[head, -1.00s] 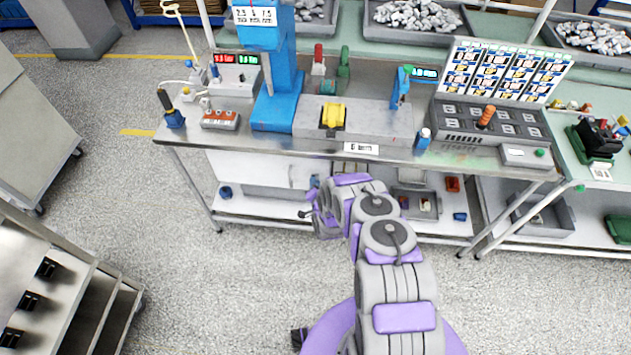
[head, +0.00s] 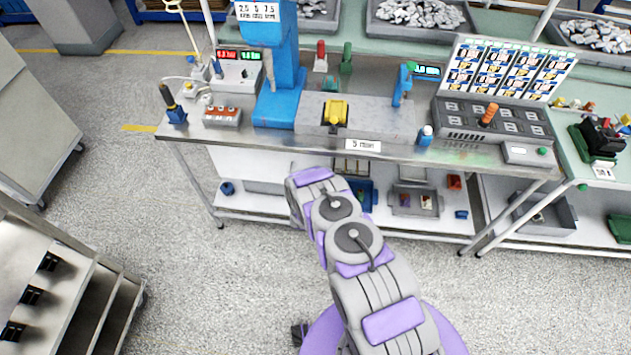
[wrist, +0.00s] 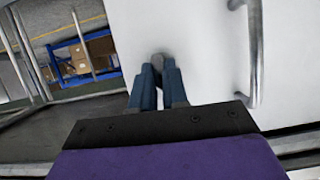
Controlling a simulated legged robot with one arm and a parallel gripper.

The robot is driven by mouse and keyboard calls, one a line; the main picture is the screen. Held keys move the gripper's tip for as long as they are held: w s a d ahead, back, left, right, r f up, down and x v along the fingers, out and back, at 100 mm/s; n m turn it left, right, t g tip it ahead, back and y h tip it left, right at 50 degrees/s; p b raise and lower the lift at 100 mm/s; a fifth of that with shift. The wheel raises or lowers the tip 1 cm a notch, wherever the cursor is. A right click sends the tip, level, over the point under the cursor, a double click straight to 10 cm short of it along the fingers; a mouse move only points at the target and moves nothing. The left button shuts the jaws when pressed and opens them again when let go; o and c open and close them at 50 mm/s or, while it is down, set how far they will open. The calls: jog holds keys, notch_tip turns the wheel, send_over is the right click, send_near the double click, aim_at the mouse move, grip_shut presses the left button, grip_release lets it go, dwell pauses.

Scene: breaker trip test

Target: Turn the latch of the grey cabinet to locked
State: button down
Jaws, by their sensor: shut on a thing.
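The pale grey cabinet front (wrist: 215,50) fills the middle and right of the wrist view. A small dark latch (wrist: 158,58) stands out from it between my fingertips. My gripper (wrist: 160,72) has its two blue-grey fingers close together around the latch, shut on it. The fingers hide much of the latch, so its exact angle is hard to tell. In the head view, a pale panel (head: 235,163) shows under the workbench. My own arm covers the gripper and the latch there.
A vertical metal bar handle (wrist: 254,50) is to the right of the latch. The workbench (head: 390,151) overhangs the panel and carries a blue press (head: 277,85) and test gear. A lower shelf (head: 415,222) holds bins. A grey cart (head: 60,290) stands at left; open floor lies between.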

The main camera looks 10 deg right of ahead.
jog(key=shift+s+f+n, duration=0.15)
jog(key=shift+f+n, duration=0.05)
jog(key=shift+n, duration=0.1)
jog(key=c, duration=1.3)
grip_release()
jog(key=shift+a, duration=0.1)
jog(key=shift+o, duration=0.8)
jog(key=shift+r, duration=0.1)
jog(key=p+v, duration=0.2)
jog(key=v, duration=1.5)
jog(key=shift+a, duration=0.25)
jog(key=shift+r, duration=0.1)
